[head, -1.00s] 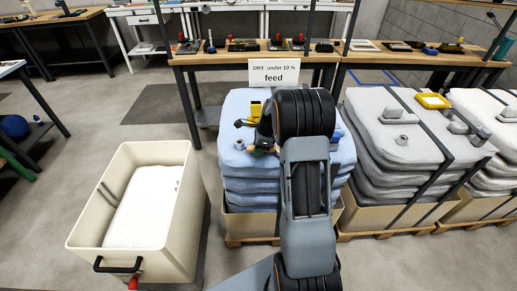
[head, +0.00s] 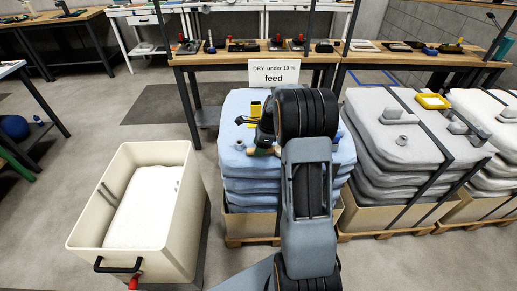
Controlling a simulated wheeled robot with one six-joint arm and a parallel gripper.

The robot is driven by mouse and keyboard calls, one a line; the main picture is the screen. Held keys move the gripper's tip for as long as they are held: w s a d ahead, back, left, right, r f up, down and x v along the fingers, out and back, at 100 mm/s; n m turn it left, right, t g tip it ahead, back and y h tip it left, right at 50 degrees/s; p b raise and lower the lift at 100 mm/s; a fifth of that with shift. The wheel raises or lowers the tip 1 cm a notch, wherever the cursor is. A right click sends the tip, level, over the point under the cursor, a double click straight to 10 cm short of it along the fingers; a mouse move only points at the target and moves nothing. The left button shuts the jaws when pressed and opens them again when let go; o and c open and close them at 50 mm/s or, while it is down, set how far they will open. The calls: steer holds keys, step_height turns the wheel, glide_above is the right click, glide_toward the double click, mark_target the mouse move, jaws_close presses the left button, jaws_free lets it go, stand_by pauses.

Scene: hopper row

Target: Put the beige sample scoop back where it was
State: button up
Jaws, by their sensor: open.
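My gripper (head: 246,122) is over the blue sack stack (head: 233,160), mostly hidden behind my own arm. Its dark fingers show just left of the arm, next to a yellow block-like thing (head: 256,109). The jaws look open. Just below them on the top sack lies a small tan piece with a green end (head: 262,152). I cannot tell whether this is part of the beige sample scoop. No scoop shape shows clearly, and part of the sack top is hidden by my arm.
A cream bin (head: 84,228) with white contents stands at the left, with a thin grey piece on its inner wall. Grey sack stacks (head: 376,124) stand at the right. A sign reading DRY (head: 274,72) stands behind the blue stack. Floor is clear between bin and stack.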

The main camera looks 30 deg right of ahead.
steer(key=v, duration=1)
steer(key=s+a+r+n, duration=0.3)
steer(key=a+n, duration=0.1)
steer(key=a, duration=0.1)
steer(key=s+a+n+t+h, duration=0.1)
steer(key=s+a+n+h, duration=0.2)
steer(key=s+a+n, duration=0.9)
steer(key=s+n+p, duration=0.1)
steer(key=s+n, duration=0.4)
steer(key=n, duration=0.2)
steer(key=shift+s+a+t, duration=0.25)
steer(key=shift+s+t, duration=0.05)
steer(key=shift+f, duration=0.1)
step_height(320, 180, up, 7)
steer(key=p, duration=0.6)
steer(key=shift+t, duration=0.3)
steer(key=shift+s, duration=0.1)
